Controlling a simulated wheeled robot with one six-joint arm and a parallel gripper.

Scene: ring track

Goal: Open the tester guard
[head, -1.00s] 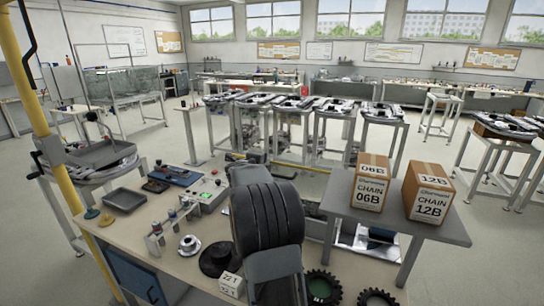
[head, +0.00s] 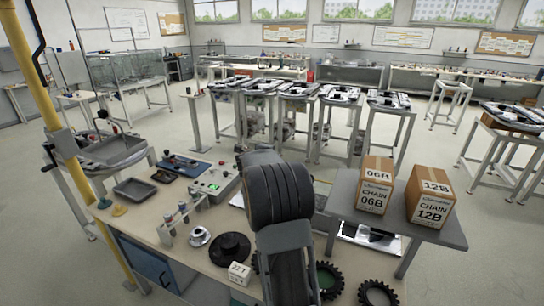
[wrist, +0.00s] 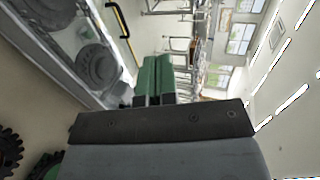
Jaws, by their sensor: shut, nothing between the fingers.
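My gripper (wrist: 157,64), with green fingers, shows in the wrist view. The fingers are pressed together and hold nothing. To their left lies a pale framed unit with dark round discs (wrist: 97,65) in it, which may be the tester with its guard. A yellow and black bar handle (wrist: 123,22) shows beyond the discs, apart from the fingers. I cannot tell from this view whether the guard is open. In the head view my own arm hides my gripper and most of the space behind it.
The workbench (head: 155,232) holds a control box (head: 208,188) with a green light, a grey tray (head: 134,189) and black toothed wheels (head: 328,280). Chain boxes (head: 375,186) stand on a grey side table (head: 340,203). Frame stands (head: 320,90) line the back. A yellow post (head: 62,150) rises at left.

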